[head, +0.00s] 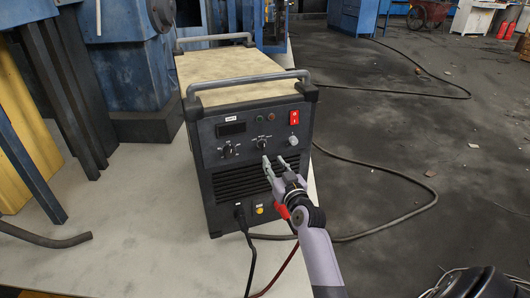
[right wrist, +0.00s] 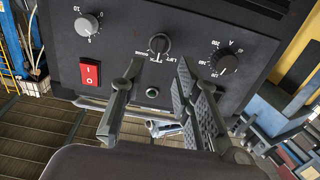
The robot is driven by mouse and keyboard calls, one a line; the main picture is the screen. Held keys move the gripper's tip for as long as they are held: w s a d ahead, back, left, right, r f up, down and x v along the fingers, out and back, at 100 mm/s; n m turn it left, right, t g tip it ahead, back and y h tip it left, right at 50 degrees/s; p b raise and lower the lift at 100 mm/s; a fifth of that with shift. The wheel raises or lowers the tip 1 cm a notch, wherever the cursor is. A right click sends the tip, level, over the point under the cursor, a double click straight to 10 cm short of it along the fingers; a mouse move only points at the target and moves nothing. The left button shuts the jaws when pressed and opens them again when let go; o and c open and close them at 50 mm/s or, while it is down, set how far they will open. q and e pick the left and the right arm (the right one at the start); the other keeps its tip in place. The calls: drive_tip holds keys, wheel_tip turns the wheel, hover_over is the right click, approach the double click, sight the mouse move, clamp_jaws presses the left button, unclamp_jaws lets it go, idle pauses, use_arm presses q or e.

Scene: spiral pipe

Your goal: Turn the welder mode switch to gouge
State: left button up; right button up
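The welder (head: 245,150) is a dark box with a light top and a grey front handle, standing on a pale surface. Its mode switch (head: 262,143) is the middle black knob on the front panel. My right gripper (head: 275,160) is open and empty just in front of and below the knob. In the wrist view its fingers (right wrist: 160,66) are apart, either side of the knob's line. My left gripper is out of view.
Beside the mode switch are a left knob (head: 228,151), a right knob (head: 292,140) and a red power switch (head: 294,117). A vent grille (head: 238,181) lies below. Cables (head: 246,232) hang from the front. Dark open floor (head: 400,130) lies to the right.

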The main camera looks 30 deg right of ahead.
sight(264, 149)
drive_tip(key=b+x, duration=0.1)
drive_tip(key=x, duration=0.6)
drive_tip(key=shift+w+f, duration=0.1)
drive_tip(key=shift+w, duration=0.05)
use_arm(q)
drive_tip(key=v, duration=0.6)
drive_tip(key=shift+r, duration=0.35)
use_arm(e)
drive_tip(key=shift+w+d, duration=0.15)
drive_tip(key=shift+w, duration=0.45)
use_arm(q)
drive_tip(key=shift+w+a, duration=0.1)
use_arm(e)
clamp_jaws()
